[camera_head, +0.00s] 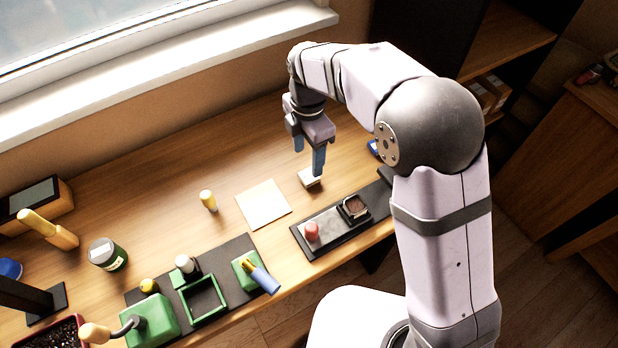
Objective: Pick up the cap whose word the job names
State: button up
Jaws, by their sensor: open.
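My gripper (309,161) points down with its two blue fingers apart, near the back middle of the bench. A small whitish block (311,180) lies just below the fingertips; I cannot tell whether they touch it. A red cap-like piece (311,231) stands on a grey plate in a dark tray (328,247), nearer the front edge. A blue piece (373,147) shows partly behind my arm. No word is legible on any of these, so I cannot tell which is the named cap.
A pale square sheet (263,204) lies left of the gripper, beside a yellow-topped peg (208,201). A dark mat (240,247) with green fixtures lies at front left. A dark jar (107,254) stands farther left. The bench behind the sheet is clear.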

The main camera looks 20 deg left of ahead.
aim_at(309, 175)
jog(key=shift+w+f+p, duration=0.2)
jog(key=shift+f+p, duration=1.4)
jog(key=shift+f, duration=2.35)
jog(key=shift+d, duration=0.1)
jog(key=shift+c, duration=0.3)
jog(key=c, duration=1.4)
grip_shut()
jog(key=shift+r, duration=0.1)
notch_tip(309, 175, up, 10)
jog(key=b, duration=0.2)
jog(key=shift+b, duration=0.4)
